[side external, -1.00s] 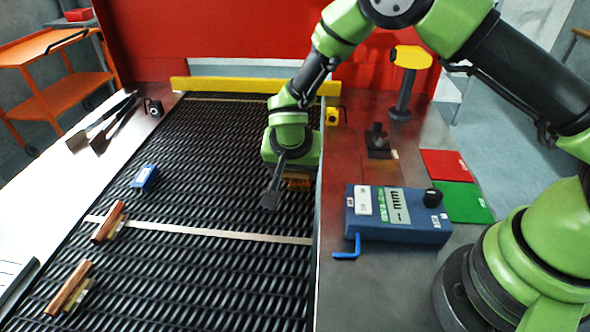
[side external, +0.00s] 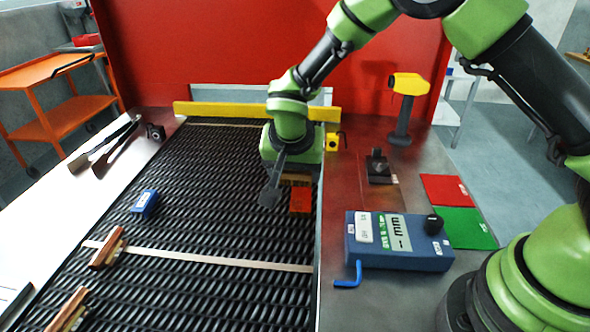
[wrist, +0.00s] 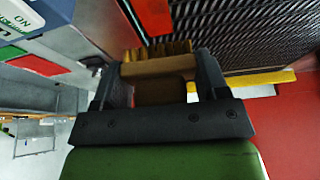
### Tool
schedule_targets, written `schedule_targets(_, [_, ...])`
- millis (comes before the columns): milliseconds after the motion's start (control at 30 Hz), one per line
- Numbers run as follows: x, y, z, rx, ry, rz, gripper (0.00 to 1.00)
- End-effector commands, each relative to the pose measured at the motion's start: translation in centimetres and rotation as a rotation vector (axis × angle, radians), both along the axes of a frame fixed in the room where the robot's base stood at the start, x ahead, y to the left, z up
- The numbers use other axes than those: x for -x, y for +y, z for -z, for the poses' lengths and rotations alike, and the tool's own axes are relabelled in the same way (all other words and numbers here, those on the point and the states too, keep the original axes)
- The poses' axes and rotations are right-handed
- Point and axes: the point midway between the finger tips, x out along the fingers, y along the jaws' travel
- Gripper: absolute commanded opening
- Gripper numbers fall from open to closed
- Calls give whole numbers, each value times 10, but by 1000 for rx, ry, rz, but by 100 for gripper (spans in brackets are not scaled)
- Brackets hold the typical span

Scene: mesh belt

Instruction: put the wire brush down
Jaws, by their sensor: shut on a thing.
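The wire brush (wrist: 160,66) has a tan wooden body and golden bristles. In the wrist view it lies between the two dark fingers of my gripper (wrist: 160,80), which is shut on it, with the bristles pointing away from the palm. In the side view my gripper (side external: 292,178) hangs over the far right part of the mesh belt (side external: 200,225). Only a strip of the brush (side external: 296,178) shows there, below the green wrist. I cannot tell the exact gap between brush and belt.
An orange-red block (side external: 300,200) sits just in front of my gripper on the belt. A blue block (side external: 145,203) and wooden pieces (side external: 107,247) lie at the left. A blue meter box (side external: 400,240) stands right of the belt; a yellow bar (side external: 250,110) crosses its far end.

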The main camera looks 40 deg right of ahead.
Motion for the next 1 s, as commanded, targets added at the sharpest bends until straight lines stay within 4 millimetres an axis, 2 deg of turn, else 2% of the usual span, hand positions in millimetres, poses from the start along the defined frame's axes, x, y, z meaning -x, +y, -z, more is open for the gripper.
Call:
schedule_targets(433, [0, -1, 0, 0, 0, 0, 38])
schedule_targets(567, [-6, -16, 1, -1, -1, 7, 38])
schedule_targets(667, [-15, -48, 2, -1, 0, 17, 38])
schedule_targets(767, [-25, -98, 3, -1, -1, 24, 38])
schedule_targets(867, [-29, -156, 4, -1, -3, 24, 38])
schedule_targets(1000, [-22, -236, 3, -2, -5, 18, 38])
